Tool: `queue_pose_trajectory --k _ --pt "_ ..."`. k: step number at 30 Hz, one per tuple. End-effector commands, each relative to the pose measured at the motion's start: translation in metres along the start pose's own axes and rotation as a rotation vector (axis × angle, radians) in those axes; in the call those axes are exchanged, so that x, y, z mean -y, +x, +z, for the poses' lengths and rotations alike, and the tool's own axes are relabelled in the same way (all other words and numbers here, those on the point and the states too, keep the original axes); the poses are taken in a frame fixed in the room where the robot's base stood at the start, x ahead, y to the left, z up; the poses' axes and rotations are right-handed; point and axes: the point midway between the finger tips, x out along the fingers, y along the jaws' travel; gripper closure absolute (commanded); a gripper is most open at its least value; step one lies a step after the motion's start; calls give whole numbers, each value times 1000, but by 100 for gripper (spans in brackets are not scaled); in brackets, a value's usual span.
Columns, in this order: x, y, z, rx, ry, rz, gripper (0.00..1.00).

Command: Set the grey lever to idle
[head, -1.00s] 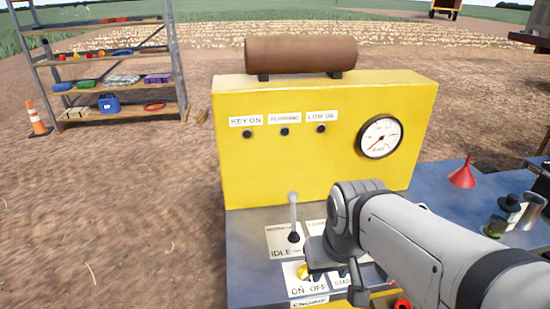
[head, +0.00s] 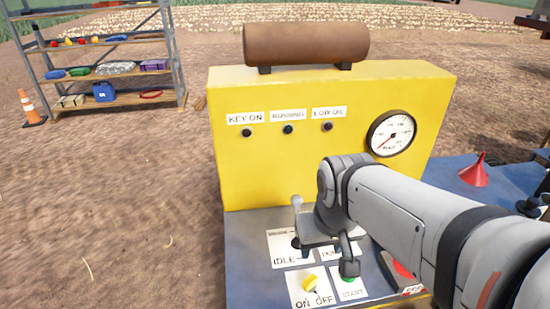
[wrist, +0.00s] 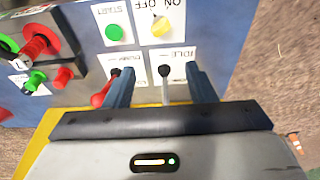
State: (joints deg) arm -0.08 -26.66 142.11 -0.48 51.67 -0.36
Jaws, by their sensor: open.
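The grey lever (head: 297,206) stands upright on the panel beside the IDLE label (head: 285,261); the gripper hides part of its lower shaft in the head view. My gripper (wrist: 161,78) is open and holds nothing. In the head view my gripper (head: 325,248) is low over the panel, just right of the lever. I cannot tell whether a finger touches it.
A yellow ON/OFF knob (head: 310,283) and green START button (head: 348,279) are close by. A red-handled lever (wrist: 104,95) is beside the left finger. The yellow panel wall (head: 320,170) rises behind. A red funnel (head: 474,172) stands at right.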

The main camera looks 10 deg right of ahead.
Motion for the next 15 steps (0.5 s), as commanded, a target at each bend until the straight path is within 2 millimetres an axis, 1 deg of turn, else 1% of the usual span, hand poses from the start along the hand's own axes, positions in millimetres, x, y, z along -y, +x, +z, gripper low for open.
queue_pose_trajectory --k 1,2,5,7,9,12,15 --pt "0 -5 -10 11 -10 3 48" --pt "-2 -7 -17 18 -25 4 48" --pt "-3 -12 -49 51 -62 16 48" --pt "-2 -14 -75 78 -90 27 48" --pt "-2 -12 -102 104 -120 39 48" --pt "1 -5 -136 138 -163 54 48" --pt "4 5 -164 167 -198 67 48"
